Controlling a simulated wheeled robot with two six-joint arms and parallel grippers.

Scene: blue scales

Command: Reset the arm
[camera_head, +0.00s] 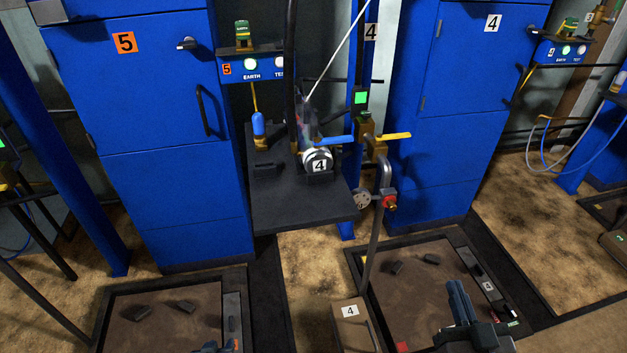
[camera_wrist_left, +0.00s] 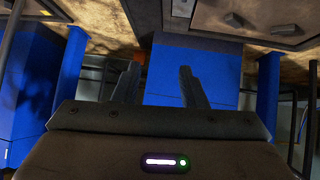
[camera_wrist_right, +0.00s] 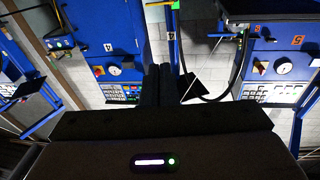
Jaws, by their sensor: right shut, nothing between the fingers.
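My right gripper (camera_head: 457,292) shows at the lower right of the head view, raised in front of the right-hand floor platform. In the right wrist view its two dark fingers (camera_wrist_right: 158,82) stand close together, shut with nothing between them. Only the tip of my left gripper (camera_head: 218,347) shows at the bottom edge of the head view. In the left wrist view its fingers (camera_wrist_left: 160,85) stand apart, with nothing between them. Neither gripper touches anything that I can see.
Blue cabinets marked 5 (camera_head: 150,120) and 4 (camera_head: 455,100) stand at the back. A dark shelf (camera_head: 300,208) juts out between them. A post with a yellow-handled valve (camera_head: 392,136) and a numbered box (camera_head: 350,325) stand near the right floor platform (camera_head: 420,290).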

